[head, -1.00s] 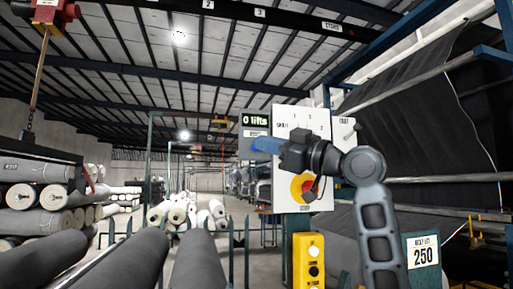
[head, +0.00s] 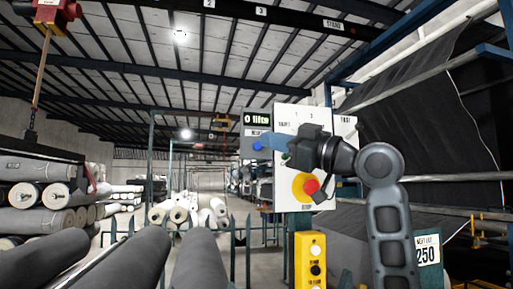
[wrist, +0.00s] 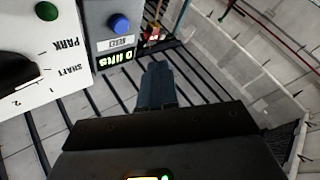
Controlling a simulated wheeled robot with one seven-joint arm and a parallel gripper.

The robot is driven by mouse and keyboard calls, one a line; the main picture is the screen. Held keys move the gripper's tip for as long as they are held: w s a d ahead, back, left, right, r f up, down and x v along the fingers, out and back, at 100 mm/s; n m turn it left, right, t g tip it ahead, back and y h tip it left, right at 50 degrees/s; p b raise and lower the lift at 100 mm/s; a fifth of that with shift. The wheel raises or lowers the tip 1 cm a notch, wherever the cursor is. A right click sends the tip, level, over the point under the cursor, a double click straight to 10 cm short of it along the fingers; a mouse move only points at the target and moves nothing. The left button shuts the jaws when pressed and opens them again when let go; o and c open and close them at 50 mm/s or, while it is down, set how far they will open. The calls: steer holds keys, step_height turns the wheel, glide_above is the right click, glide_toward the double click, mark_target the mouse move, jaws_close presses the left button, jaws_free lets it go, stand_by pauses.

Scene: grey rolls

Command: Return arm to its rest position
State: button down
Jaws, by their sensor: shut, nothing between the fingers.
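My gripper (head: 262,141) is in front of the white control panel (head: 282,190) in the head view, its blue fingers pointing left. In the wrist view the fingers (wrist: 155,85) are together and empty. The grey counter box (head: 249,123) reads "0 lifts" and carries a blue button (head: 258,147), which shows just below the fingertips. In the wrist view the blue button (wrist: 119,23) is clear of the fingers. My wrist covers part of the white panel, including its dial area. My arm is bent, rising from the lower right.
A red stop button (head: 311,186) on a yellow disc is low on the panel. A yellow button box (head: 310,262) stands below it. Grey rolls (head: 198,262) lie at front left, with stacked rolls (head: 45,195) behind. A "250" sign (head: 427,252) is at right.

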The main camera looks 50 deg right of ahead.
stand_by(0.3)
steer(key=w+a+f+m+h, duration=0.1)
steer(key=a+f+m+h, duration=0.15)
steer(key=f, duration=0.75)
steer(key=a+f+m+h+p, duration=0.15)
steer(key=f+m, duration=0.25)
steer(key=f, duration=0.5)
steer(key=w+a+f+m+h+b, duration=0.1)
steer(key=a+f+m, duration=0.15)
steer(key=f, duration=0.75)
steer(key=s+a+f+m+g+h, duration=0.15)
steer(key=s+a+f, duration=0.3)
steer(key=f, duration=0.45)
steer(key=s+a+f+g+p, duration=0.1)
steer(key=s+a+f+g, duration=0.1)
steer(key=s+a+f, duration=0.4)
steer(key=s+a+f+g, duration=0.1)
steer(key=s+f, duration=0.4)
steer(key=s, duration=0.4)
steer(key=s+a+n+g+y, duration=0.1)
steer(key=s+a, duration=0.1)
steer(key=s, duration=0.6)
steer(key=s+a+n+g+y, duration=0.1)
steer(key=s+a+n+y, duration=0.1)
steer(key=s, duration=0.7)
steer(key=shift+s+a+p, duration=0.25)
steer(key=shift+p, duration=0.2)
steer(key=shift+d+f, duration=0.1)
